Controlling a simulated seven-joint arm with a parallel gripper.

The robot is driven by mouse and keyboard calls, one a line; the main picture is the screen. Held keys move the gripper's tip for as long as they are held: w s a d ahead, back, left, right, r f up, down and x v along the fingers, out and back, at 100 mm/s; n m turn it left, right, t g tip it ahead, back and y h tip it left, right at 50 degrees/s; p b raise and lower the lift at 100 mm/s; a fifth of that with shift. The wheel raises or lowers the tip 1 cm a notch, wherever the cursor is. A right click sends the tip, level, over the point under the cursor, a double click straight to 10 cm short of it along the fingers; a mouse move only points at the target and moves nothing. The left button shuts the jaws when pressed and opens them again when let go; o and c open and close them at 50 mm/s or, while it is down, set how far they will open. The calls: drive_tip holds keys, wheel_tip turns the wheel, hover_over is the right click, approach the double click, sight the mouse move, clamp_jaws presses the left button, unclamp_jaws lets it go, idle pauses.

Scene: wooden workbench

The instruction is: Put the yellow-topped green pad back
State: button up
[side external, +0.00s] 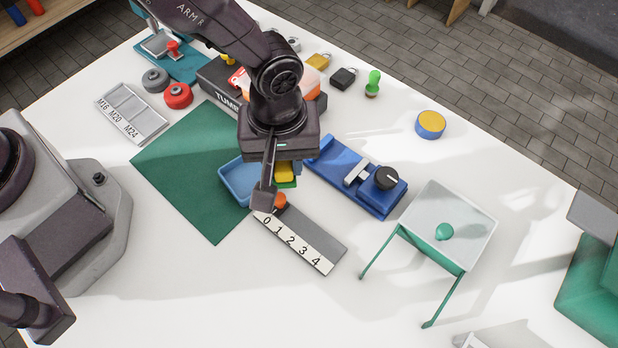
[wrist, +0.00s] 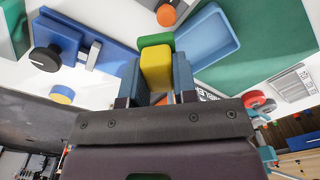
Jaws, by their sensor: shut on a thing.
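The yellow-topped green pad (side external: 285,173) is between the fingers of my gripper (side external: 279,182) in the side view, partly hidden by the near finger. In the wrist view, my gripper (wrist: 157,80) is shut on the pad (wrist: 156,68), with its yellow part toward the camera and its green part beyond. The shallow blue tray (side external: 233,181) lies close beside the pad, to its left in the side view. In the wrist view the tray (wrist: 229,22) is to the right of the pad, and its visible floor is empty. I cannot tell how high the pad is.
A numbered slider (side external: 318,233) with an orange knob (side external: 280,200) lies just in front of my gripper. A blue fixture (side external: 340,172) with a black dial (side external: 387,178) is to the right. A green mat (side external: 190,165) lies left. A green-legged stand (side external: 465,215) is further right.

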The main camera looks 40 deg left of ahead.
sight(309, 194)
drive_tip(key=f, duration=0.1)
drive_tip(key=w+d+f, duration=0.2)
drive_tip(key=f, duration=0.1)
drive_tip(key=shift+w, duration=0.25)
drive_tip(key=shift+w+d+f, duration=0.15)
drive_tip(key=shift+f, duration=1.6)
drive_tip(key=shift+f, duration=0.15)
drive_tip(key=o, duration=0.7)
wheel_tip(309, 194, up, 12)
drive_tip(key=shift+r, duration=0.15)
